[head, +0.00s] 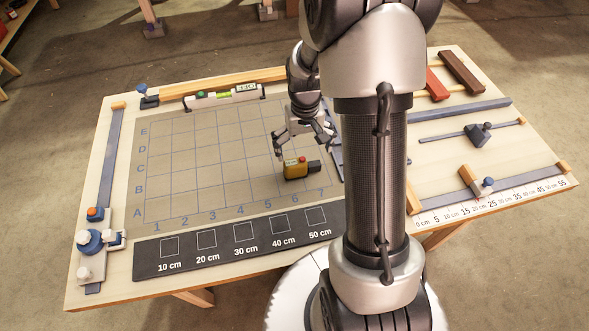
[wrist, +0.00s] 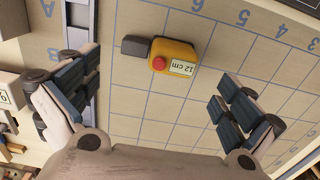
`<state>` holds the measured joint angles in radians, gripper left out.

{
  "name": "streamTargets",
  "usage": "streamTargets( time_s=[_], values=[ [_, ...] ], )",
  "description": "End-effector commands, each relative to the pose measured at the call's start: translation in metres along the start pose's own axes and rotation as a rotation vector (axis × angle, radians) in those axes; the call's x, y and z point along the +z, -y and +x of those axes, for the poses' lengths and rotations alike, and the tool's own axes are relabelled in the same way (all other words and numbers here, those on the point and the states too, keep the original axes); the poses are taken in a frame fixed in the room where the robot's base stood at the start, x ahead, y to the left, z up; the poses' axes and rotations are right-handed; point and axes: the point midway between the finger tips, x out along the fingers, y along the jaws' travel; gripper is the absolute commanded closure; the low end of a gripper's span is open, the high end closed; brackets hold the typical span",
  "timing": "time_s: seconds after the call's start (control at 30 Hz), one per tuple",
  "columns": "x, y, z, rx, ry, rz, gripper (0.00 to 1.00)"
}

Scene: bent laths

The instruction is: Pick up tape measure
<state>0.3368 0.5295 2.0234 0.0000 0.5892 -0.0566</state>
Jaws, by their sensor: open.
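The tape measure (head: 296,170) is a small yellow case with a red button and a dark grey block at one end. It lies on the gridded mat (head: 180,180) near columns 6 and 7, around row B. In the wrist view the tape measure (wrist: 172,56) shows a label reading 12 cm, with its dark end to the left. My gripper (head: 303,142) is open and empty, above and just behind the tape measure in the head view. In the wrist view my gripper (wrist: 160,90) has its fingers wide apart, with the tape measure beyond and between them, apart from both.
A dark strip (head: 240,240) with squares marked 10 to 50 cm lies along the front. A level (head: 222,95) lies at the back. Blue clamps (head: 92,240) stand at the left. Bars and a ruler (head: 490,203) lie at the right. The mat left of the tape measure is clear.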

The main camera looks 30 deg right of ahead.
Motion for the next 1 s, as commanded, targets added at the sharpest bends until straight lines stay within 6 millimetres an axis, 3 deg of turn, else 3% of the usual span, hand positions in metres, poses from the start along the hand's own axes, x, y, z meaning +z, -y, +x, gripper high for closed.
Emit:
streamTargets(
  time_s=[0.1,0.43,0.7,1.0],
  values=[
    [0.001,0.0,0.023,0.0,0.002,0.0,0.0],
    [-0.001,0.0,0.043,0.0,0.0,0.0,0.0],
    [-0.003,-0.002,0.083,0.0,0.002,0.0,0.0],
    [-0.004,-0.002,0.085,0.0,-0.001,0.0,0.02]
  ],
)
